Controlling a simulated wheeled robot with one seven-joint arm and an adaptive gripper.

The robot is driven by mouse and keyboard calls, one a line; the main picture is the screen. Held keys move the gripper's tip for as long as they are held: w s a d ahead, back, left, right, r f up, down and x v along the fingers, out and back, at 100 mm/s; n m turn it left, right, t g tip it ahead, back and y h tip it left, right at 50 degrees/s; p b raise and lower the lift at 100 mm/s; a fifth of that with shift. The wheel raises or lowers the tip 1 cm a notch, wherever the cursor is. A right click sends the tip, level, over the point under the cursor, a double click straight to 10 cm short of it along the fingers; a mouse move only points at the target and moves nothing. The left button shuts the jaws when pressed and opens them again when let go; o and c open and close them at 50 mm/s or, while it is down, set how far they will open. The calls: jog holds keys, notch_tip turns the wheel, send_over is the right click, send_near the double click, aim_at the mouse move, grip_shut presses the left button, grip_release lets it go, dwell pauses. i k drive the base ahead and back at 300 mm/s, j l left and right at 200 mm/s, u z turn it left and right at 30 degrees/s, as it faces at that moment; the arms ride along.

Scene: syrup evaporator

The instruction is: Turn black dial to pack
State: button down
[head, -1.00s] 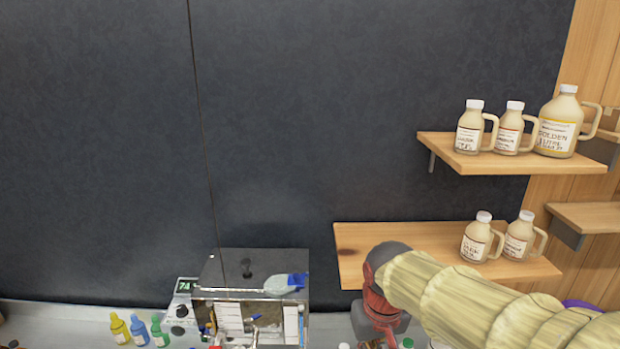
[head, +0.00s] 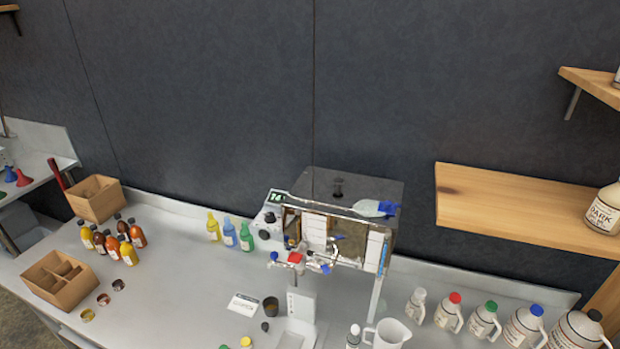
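A black dial (head: 269,217) sits on the pale control box (head: 260,223) at the left side of the metal evaporator (head: 350,187). A small green lit display (head: 276,198) is above the dial. The dial's markings and pointer are too small to read, so its setting cannot be told. My gripper and arm are not in view.
Yellow, blue and green bottles (head: 230,233) stand left of the control box. Red and blue valves (head: 294,258) stick out from the evaporator's front. Jugs (head: 483,320) line the right of the counter, below a wooden shelf (head: 520,200). Counter space is clear at center left.

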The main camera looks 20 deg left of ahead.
aim_at(270, 218)
jog(key=u, duration=1.15)
